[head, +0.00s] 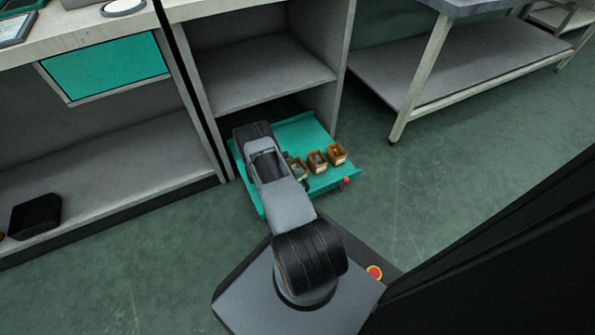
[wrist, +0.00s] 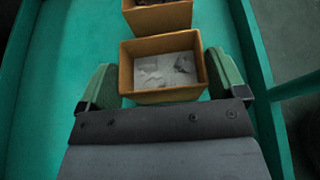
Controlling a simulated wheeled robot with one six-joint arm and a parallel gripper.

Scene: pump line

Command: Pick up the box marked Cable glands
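Small orange-brown open-topped boxes stand in a row on a teal tray (head: 270,133) low in front of a shelf unit. In the head view they are a left box (head: 297,168), partly hidden by my arm, a middle box (head: 317,162) and a right box (head: 337,154). In the wrist view my gripper (wrist: 163,78) has its green fingers on either side of a box (wrist: 160,97) with pale grey contents. The fingers are spread and close to its walls; contact is unclear. No marking is readable, so I cannot tell which box is Cable glands.
Another box (wrist: 157,17) stands just beyond, close to the first. The tray's raised right wall (wrist: 252,60) runs beside the gripper. Shelves (head: 265,82) rise behind the tray, and a bench leg (head: 420,80) stands to the right. Floor (head: 430,190) right of the tray is clear.

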